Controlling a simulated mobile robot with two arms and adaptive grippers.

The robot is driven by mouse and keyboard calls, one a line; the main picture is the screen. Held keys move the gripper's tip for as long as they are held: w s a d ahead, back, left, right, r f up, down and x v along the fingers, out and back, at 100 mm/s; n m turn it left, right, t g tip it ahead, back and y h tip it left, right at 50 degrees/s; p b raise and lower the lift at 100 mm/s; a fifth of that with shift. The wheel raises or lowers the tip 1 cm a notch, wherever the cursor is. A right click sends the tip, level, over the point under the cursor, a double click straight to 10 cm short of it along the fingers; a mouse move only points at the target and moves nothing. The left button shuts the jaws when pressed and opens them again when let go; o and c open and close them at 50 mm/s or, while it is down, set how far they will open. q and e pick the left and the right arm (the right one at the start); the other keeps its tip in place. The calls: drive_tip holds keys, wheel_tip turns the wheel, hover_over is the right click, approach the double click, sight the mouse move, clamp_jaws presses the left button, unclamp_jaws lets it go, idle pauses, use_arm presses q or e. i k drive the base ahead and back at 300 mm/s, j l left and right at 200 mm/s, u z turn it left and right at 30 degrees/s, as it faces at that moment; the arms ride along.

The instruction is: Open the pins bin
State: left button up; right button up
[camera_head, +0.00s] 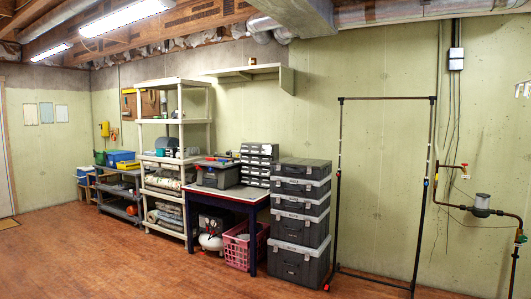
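I cannot tell which container is the pins bin, as no label is readable from here. A stack of small grey drawer bins (258,164) with light fronts stands on the right part of the white-topped table; the bins look closed. A dark grey toolbox (217,176) with a lid sits to their left on the same table, apparently shut. A tall stack of dark grey cases (300,213) with light grey lids stands on the floor right of the table, all closed. Neither of my grippers is in view.
A pink crate (245,246) is under the table (238,193). A beige shelf unit (176,127) and low grey shelves stand to the left. A black clothes rack (387,98) and wall pipes are at the right. The wooden floor (100,258) in front is clear.

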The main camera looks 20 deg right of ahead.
sight(264, 148)
drive_tip(key=i+l+z, duration=0.25)
drive_tip(key=i+z, duration=0.25)
drive_tip(key=i, duration=0.25)
drive_tip(key=i+l+z, duration=0.1)
drive_tip(key=i+z, duration=0.2)
drive_tip(key=i, duration=1.7)
